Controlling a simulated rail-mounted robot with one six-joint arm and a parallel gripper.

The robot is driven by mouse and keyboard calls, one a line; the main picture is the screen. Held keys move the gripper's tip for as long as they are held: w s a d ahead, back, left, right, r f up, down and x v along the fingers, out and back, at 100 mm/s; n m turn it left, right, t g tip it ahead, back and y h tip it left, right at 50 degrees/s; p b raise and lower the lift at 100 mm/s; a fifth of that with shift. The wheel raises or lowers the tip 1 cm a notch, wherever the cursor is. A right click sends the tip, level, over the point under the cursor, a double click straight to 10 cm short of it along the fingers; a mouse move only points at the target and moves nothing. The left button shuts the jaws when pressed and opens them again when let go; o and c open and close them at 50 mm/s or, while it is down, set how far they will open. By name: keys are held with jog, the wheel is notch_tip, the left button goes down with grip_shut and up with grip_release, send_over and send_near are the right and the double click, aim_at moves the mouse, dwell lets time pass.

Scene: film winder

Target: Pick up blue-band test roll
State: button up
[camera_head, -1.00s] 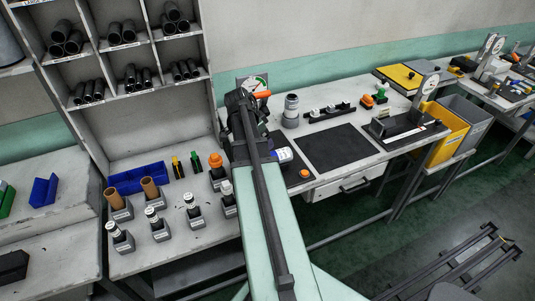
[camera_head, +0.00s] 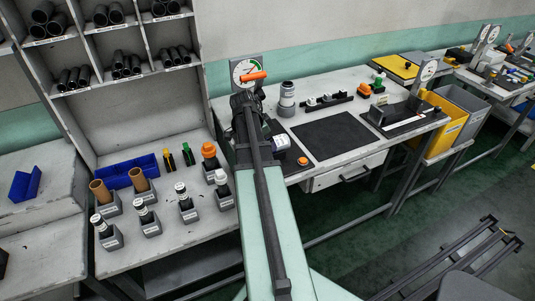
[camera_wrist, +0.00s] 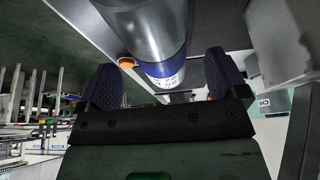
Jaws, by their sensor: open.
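The blue-band test roll shows in the wrist view as a smooth silver cylinder with a blue band (camera_wrist: 163,68) and a pale printed end. My gripper (camera_wrist: 162,84) has its two dark, ridged fingers apart, one on each side of the roll's banded end. I cannot tell whether either finger touches it. In the head view a pale roll end with blue on it (camera_head: 281,142) shows just right of my arm, on the bench. My arm hides my fingers and much of that spot there.
A round dial gauge (camera_head: 243,70) stands behind my arm. A grey cylinder (camera_head: 287,95) and a dark mat (camera_head: 335,136) lie to the right. An orange-red button (camera_head: 303,161) is near the bench front. Several small bottles in holders (camera_head: 146,221) stand on the left bench.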

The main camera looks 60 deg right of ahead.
jog(key=b+x, duration=0.1)
jog(key=x, duration=0.1)
jog(key=shift+f, duration=0.35)
jog(key=shift+r, duration=0.25)
jog(key=shift+c, duration=0.3)
jog(key=shift+p, duration=0.3)
jog(key=c, duration=1.2)
jog(key=shift+c, duration=0.2)
jog(key=shift+r, duration=0.1)
